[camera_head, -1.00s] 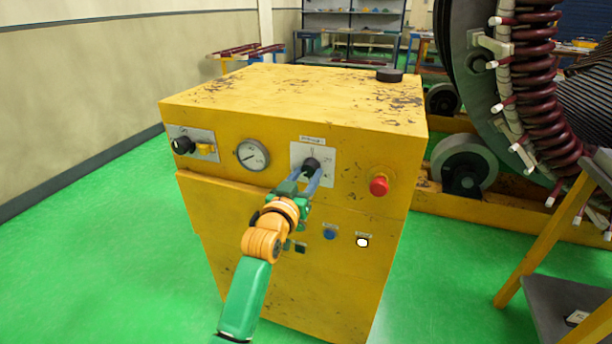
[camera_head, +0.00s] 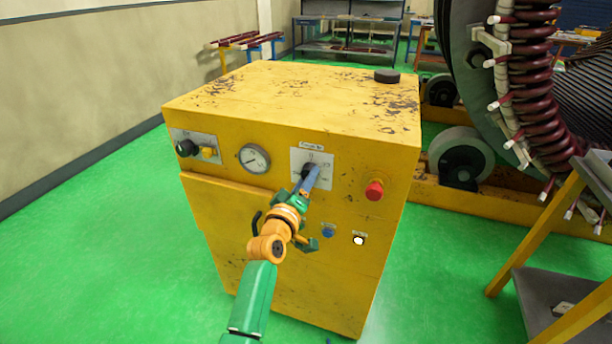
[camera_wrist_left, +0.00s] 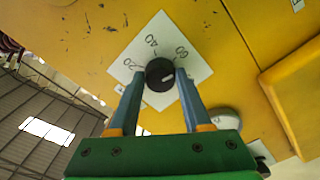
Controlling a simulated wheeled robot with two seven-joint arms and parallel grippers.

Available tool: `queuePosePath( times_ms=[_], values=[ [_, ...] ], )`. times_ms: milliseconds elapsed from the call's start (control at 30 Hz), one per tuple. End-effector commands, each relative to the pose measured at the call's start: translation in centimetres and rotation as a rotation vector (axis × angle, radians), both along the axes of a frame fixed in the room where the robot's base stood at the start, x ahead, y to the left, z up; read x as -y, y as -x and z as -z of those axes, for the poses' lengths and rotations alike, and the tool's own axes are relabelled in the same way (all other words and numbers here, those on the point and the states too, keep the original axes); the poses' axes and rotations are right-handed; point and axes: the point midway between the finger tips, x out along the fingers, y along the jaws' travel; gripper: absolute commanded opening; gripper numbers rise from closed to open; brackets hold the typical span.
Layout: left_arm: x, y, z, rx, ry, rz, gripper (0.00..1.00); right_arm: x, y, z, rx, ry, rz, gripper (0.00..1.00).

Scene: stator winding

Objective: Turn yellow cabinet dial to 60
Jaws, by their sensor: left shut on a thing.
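The yellow cabinet (camera_head: 290,100) stands on the green floor in the head view. Its dial is a black knob (camera_head: 306,170) on a white plate (camera_head: 298,157) on the front face, partly covered by my fingers. My left gripper (camera_head: 312,176) is at the knob, its blue fingers nearly in line. In the left wrist view the fingers of my left gripper (camera_wrist_left: 160,77) are shut on the dial's black knob (camera_wrist_left: 160,70), one on each side. The plate reads 20, 40 and 60 around it. A pale mark shows on the knob; its exact reading is unclear. My right gripper is out of view.
A gauge (camera_head: 254,158) and another black knob (camera_head: 186,148) sit left of the dial. A red button (camera_head: 374,190) is to its right, with blue (camera_head: 328,231) and white (camera_head: 358,240) buttons below. A large stator (camera_head: 530,90) stands at the right. Green floor is free at the left.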

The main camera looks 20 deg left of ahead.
Motion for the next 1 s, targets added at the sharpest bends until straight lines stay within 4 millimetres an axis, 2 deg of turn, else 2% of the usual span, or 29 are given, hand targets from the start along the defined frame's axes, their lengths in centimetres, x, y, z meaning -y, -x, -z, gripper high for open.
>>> queuePosePath(
  times_ms=[400,1000],
  values=[
    [0.0,0.0,-0.14,-0.006,0.194,-0.001,0.0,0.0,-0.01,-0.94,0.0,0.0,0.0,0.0],
    [0.02,-0.01,-0.09,-0.006,0.23,0.0,0.0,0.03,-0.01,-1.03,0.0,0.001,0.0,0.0]
  ],
)
